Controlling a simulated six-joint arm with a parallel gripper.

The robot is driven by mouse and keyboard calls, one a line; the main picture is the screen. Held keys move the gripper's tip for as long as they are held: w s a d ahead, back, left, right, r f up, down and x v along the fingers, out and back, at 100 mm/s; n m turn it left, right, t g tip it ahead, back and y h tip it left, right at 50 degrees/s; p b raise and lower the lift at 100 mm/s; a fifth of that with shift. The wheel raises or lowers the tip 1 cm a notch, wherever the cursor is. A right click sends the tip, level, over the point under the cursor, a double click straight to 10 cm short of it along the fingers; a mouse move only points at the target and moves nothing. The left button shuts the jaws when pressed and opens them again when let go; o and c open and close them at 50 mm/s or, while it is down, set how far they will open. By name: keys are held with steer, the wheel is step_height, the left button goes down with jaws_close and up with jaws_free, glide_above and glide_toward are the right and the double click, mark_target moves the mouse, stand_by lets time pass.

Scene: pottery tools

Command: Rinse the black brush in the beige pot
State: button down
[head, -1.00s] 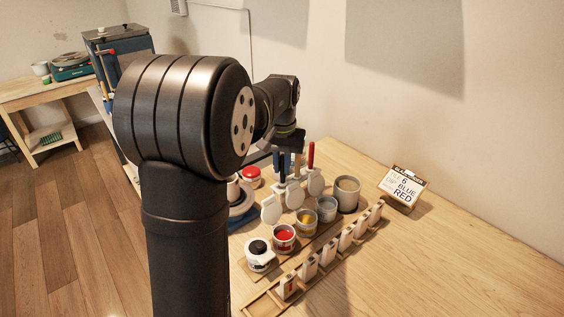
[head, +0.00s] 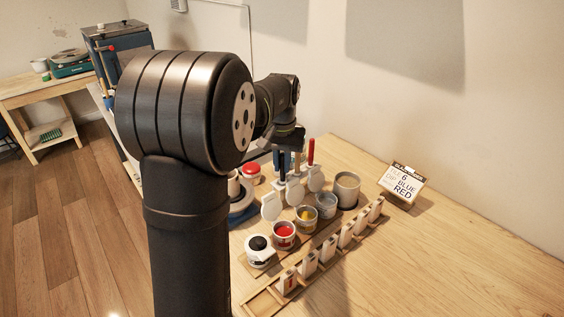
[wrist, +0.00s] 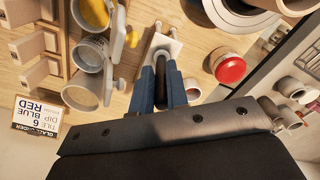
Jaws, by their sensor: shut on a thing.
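The black brush (wrist: 172,78) is upright at the white brush stands, its dark handle between my gripper's blue fingers. Its lower end is hidden by a white stand (wrist: 163,46) in the wrist view. My gripper (head: 283,166) is shut on the handle and also shows in the wrist view (wrist: 170,72). The beige pot (head: 347,191) stands right of the brush in the head view, at the far end of the pot row. It also shows left of my fingers in the wrist view (wrist: 82,92).
A red-handled brush (head: 311,152) stands close to my gripper. Cups with red (head: 284,235), yellow (head: 307,219) and bluish (head: 326,204) contents line up before the beige pot. A tile rack (head: 325,255) lies in front. A sign (head: 401,186) stands right; the table's right side is clear.

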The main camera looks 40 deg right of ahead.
steer(key=shift+f, duration=0.1)
steer(key=c, duration=1.3)
jaws_free()
steer(key=shift+c, duration=0.2)
step_height(320, 180, up, 18)
steer(key=shift+f, duration=0.25)
step_height(320, 180, down, 17)
steer(key=shift+f, duration=0.2)
